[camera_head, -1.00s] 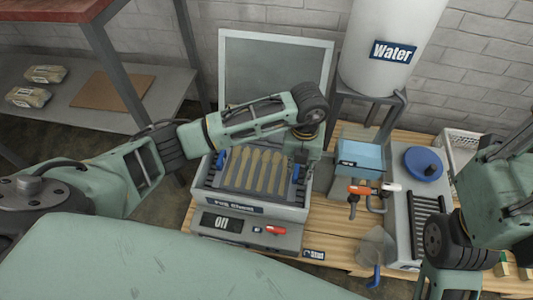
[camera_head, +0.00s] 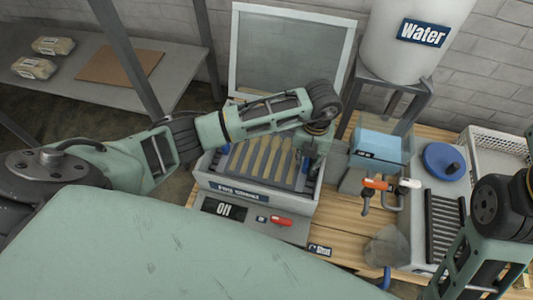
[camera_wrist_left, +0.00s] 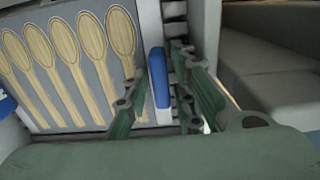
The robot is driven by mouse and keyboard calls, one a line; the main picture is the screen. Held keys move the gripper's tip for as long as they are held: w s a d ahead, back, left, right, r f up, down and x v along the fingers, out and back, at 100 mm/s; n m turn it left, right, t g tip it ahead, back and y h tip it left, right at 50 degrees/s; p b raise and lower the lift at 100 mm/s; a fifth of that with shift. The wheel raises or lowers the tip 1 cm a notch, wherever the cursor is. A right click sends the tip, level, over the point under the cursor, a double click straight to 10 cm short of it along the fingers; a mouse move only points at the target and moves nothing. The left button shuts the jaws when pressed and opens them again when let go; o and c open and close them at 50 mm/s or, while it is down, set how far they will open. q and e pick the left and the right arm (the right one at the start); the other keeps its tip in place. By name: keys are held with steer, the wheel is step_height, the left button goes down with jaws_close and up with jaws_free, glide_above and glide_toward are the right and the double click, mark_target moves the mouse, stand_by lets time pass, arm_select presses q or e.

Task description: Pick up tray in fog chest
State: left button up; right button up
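The fog chest (camera_head: 262,198) stands on the wooden bench with its lid open behind it. Inside it lies the grey tray (camera_wrist_left: 82,112) with several wooden spoons (camera_wrist_left: 86,36) side by side. The tray has a blue handle (camera_wrist_left: 158,78) on its right side, and part of another blue handle (camera_wrist_left: 5,104) shows at the left edge of the wrist view. My left gripper (camera_wrist_left: 158,66) is open with its fingers on either side of the right handle. My left arm crosses over the tray's back part in the head view. My right gripper (camera_head: 470,276) is partly visible at the lower right; its fingers are unclear.
The raised glass lid (camera_head: 292,50) stands behind my left arm. A water tank (camera_head: 412,45), a blue box (camera_head: 378,146) with taps and a roller unit with a blue disc (camera_head: 444,160) stand to the right. A shelf (camera_head: 60,92) is at the left.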

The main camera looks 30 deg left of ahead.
arm_select(q)
steer(key=shift+c, duration=0.5)
jaws_close()
steer(key=shift+r, duration=0.15)
